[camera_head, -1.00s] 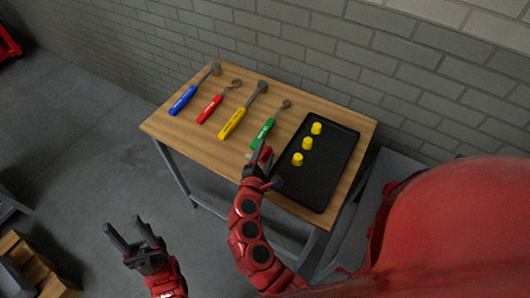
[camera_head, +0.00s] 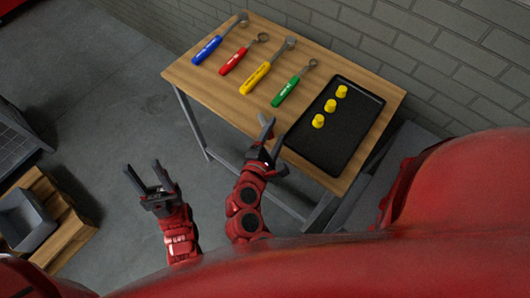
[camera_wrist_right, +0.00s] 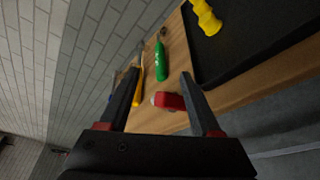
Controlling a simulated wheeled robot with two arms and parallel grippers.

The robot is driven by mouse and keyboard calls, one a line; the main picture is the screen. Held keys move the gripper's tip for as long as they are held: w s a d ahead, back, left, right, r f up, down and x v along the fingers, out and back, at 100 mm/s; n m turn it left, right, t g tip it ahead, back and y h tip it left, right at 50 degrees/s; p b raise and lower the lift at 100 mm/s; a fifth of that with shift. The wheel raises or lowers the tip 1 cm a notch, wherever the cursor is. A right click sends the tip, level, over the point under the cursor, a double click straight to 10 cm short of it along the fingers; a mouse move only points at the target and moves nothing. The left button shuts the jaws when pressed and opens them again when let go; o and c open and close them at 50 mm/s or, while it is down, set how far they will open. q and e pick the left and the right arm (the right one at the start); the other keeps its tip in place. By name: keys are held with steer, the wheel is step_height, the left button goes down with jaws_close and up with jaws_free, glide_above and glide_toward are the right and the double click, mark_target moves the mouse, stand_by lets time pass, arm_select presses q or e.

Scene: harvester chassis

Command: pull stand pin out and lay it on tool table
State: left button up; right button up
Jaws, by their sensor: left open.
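In the right wrist view a short red piece with a pale end (camera_wrist_right: 168,101), which looks like the stand pin, lies on the wooden tool table (camera_head: 205,87) near its edge. It shows between the two fingers of my right gripper (camera_wrist_right: 160,76), close to the right finger; I cannot tell whether they touch. My right gripper (camera_head: 273,128) is open at the table's front edge in the head view, where I cannot make out the pin. My left gripper (camera_head: 142,168) is open and empty over the floor, left of the table.
Blue (camera_head: 207,50), red (camera_head: 235,61), yellow (camera_head: 256,78) and green (camera_head: 286,92) handled tools lie on the table. A black tray (camera_head: 345,142) with several yellow pieces (camera_head: 330,105) fills the right end. A brick wall stands behind. A wooden crate (camera_head: 65,240) is lower left.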

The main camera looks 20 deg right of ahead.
steer(key=v, duration=0.8)
steer(key=shift+f, duration=0.15)
stand_by(0.5)
